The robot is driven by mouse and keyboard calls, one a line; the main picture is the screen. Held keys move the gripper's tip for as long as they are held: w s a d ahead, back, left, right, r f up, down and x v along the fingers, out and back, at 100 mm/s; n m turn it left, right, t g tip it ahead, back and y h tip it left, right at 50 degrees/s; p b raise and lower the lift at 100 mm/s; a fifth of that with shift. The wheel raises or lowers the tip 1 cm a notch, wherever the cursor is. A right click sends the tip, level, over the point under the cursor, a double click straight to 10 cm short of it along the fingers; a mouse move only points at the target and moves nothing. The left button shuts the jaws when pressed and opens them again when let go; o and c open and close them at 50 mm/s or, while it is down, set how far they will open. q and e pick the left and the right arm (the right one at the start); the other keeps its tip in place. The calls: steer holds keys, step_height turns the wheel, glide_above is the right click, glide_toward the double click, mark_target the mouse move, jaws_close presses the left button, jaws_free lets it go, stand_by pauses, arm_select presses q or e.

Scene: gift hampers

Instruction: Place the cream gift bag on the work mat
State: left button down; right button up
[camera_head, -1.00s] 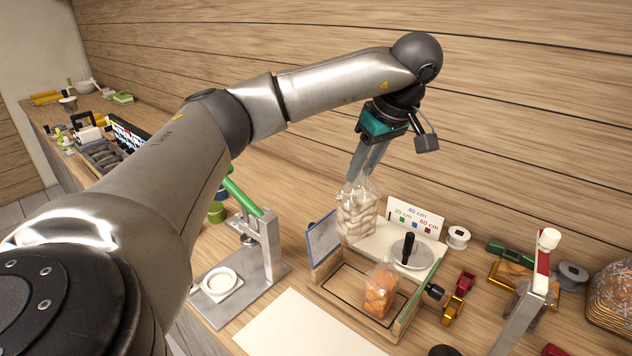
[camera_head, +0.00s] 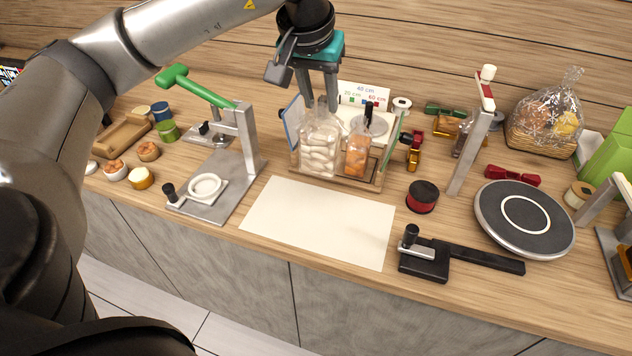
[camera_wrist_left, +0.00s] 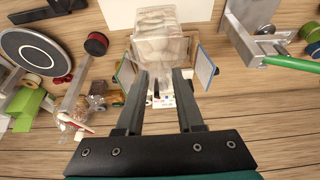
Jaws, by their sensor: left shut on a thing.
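The cream gift bag (camera_head: 319,150) is a clear bag filled with pale cream pieces. My left gripper (camera_head: 318,102) points down and is shut on its top. The bag hangs upright in front of the left part of a small wooden tray (camera_head: 372,186); I cannot tell how far above it. In the left wrist view the bag (camera_wrist_left: 158,45) shows beyond the fingertips of my left gripper (camera_wrist_left: 160,75). The work mat, a flat cream sheet (camera_head: 318,222), lies bare in front of the tray. My right gripper is not in view.
A clear bag of orange pieces (camera_head: 356,158) stands in the tray, right beside the held bag. A press with a green lever (camera_head: 240,150) stands left of the mat. A red-black spool (camera_head: 422,196) and a black tool (camera_head: 430,262) lie to its right.

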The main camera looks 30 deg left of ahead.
mark_target(319, 168)
arm_select(q)
step_height(319, 168, down, 16)
steer(key=shift+r, duration=0.2)
steer(key=shift+f+b, duration=0.15)
steer(key=shift+b, duration=0.3)
steer(key=c, duration=0.5)
jaws_free()
steer(key=shift+c, duration=0.2)
steer(key=shift+r, duration=0.2)
steer(key=v, duration=1.2)
steer(key=shift+s+f, duration=0.1)
